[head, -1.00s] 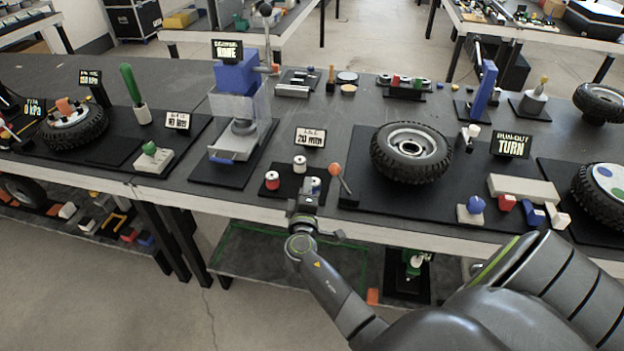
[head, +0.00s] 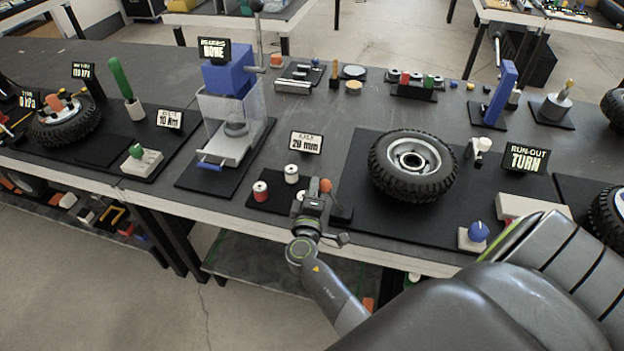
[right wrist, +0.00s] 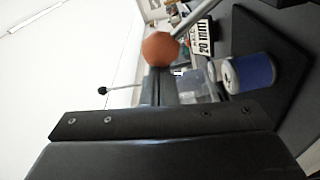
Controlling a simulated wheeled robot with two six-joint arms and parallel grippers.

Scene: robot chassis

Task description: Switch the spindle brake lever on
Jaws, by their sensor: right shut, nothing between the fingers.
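The spindle brake lever's orange ball knob (head: 325,185) shows just behind my right gripper (head: 314,200), in front of the wheel stand. Its rod and base are mostly hidden by the gripper in the head view. My left gripper is not in view.
A tyre (head: 413,165) sits right of the lever on a black mat (head: 345,163).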

